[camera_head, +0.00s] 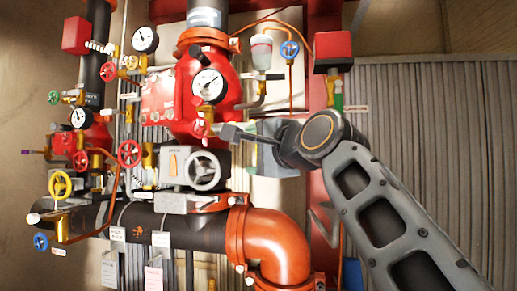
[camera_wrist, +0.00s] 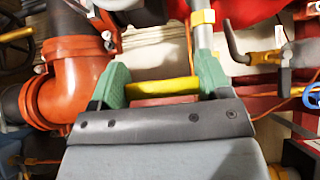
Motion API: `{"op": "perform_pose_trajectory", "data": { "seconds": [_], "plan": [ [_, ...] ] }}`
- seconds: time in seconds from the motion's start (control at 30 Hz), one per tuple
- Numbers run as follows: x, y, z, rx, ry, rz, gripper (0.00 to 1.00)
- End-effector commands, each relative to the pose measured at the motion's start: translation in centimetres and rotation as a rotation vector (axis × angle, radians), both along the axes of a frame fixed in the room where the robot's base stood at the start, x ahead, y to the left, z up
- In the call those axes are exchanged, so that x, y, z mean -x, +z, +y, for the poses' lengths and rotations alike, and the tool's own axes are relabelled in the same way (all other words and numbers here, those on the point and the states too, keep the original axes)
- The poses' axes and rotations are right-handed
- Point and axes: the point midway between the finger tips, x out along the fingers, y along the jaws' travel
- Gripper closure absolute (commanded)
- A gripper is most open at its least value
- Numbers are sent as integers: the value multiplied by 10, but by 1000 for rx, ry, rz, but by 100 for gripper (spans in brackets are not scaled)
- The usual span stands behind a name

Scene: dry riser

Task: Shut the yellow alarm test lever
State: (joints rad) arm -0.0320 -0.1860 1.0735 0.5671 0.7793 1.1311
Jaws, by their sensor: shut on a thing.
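The yellow lever (camera_wrist: 163,87) shows in the wrist view as a short yellow bar lying across the space between my gripper's green fingers. My gripper (camera_wrist: 163,82) is shut on it, with one finger at each end of the bar. In the head view my gripper (camera_head: 250,142) is at the right side of the red valve body (camera_head: 200,95), below its gauge. The yellow lever cannot be made out there, as my gripper and wrist cover that spot. The lever's pivot is not clear in either view.
A grey handwheel (camera_head: 203,170) is left of and below my gripper. An orange pipe elbow (camera_head: 275,240) is below it, also in the wrist view (camera_wrist: 75,80). A blue handwheel (camera_head: 289,49) and a red box (camera_head: 333,47) are above right. Ribbed wall panels stand behind my arm.

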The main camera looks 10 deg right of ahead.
Motion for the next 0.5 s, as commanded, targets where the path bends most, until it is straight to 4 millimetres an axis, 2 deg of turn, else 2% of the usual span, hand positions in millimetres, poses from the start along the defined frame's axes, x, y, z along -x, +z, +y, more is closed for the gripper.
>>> {"op": "perform_pose_trajectory", "data": {
  "seconds": [0.13,0.17,0.2,0.27,0.5],
  "plan": [
    [1,1,0,2,-2,-3,72],
    [1,1,-1,2,-2,-3,26],
    [1,1,-1,2,-2,-3,22],
    [0,1,-1,2,-2,-3,18],
    [1,0,-1,1,-3,-1,18]
  ]
}}
